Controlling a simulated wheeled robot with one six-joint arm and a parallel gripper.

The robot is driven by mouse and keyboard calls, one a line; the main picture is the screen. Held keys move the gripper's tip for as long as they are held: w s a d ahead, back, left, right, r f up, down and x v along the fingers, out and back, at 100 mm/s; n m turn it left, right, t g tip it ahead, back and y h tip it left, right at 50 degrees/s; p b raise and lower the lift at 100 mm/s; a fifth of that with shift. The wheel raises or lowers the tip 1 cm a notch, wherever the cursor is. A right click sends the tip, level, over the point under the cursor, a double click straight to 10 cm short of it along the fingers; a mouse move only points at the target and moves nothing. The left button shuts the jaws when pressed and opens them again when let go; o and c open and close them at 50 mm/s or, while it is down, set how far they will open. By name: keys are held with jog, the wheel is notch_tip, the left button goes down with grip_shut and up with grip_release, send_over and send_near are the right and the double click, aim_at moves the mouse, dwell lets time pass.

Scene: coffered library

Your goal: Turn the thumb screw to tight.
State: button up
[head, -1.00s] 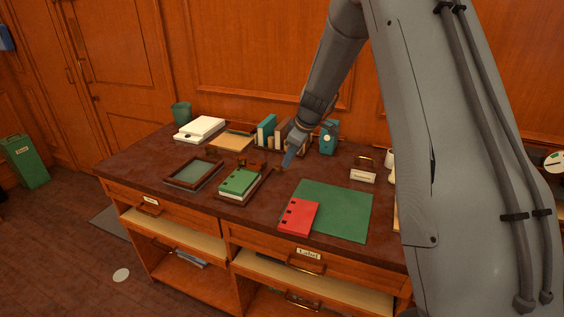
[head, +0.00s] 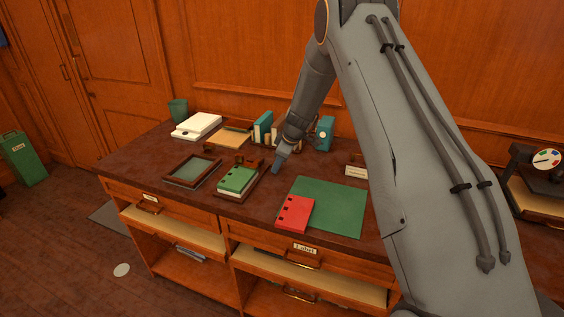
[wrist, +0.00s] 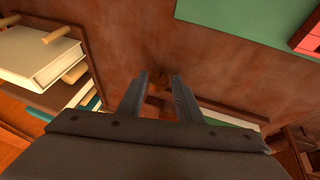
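My gripper (head: 278,169) points down low over the desk, just right of the green notebook stack. In the wrist view its two fingers (wrist: 159,78) stand apart. A small brown knob (wrist: 158,86) shows between and beyond the fingertips, against the dark desk top; it may be the thumb screw. I see a gap beside it, and cannot tell whether either finger touches it. In the head view the gripper hides this spot. No tight or loose marking is readable.
The green notebook stack (head: 237,179) sits in a wooden holder at left. A green mat (head: 335,205) with a red notebook (head: 294,213) lies at right. Books (head: 263,127) and a teal box (head: 324,134) stand behind. A wooden tray (head: 192,170) lies further left.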

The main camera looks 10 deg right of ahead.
jog(key=c, duration=0.8)
jog(key=shift+o, duration=0.2)
jog(key=g+b, duration=0.1)
jog(key=y+b, duration=0.1)
jog(key=b, duration=0.1)
jog(key=shift+w+d+f+g+b, duration=0.15)
jog(key=shift+w+f+g+b, duration=0.15)
jog(key=shift+w+g, duration=0.1)
jog(key=g+y+b, duration=0.1)
jog(key=b, duration=0.2)
jog(key=shift+m, duration=0.4)
jog(key=shift+r+g+y+b, duration=0.15)
jog(key=shift+g+y+b, duration=0.15)
jog(key=shift+g+b, duration=0.3)
jog(key=o, duration=0.8)
jog(key=shift+r, duration=0.1)
jog(key=shift+c, duration=0.2)
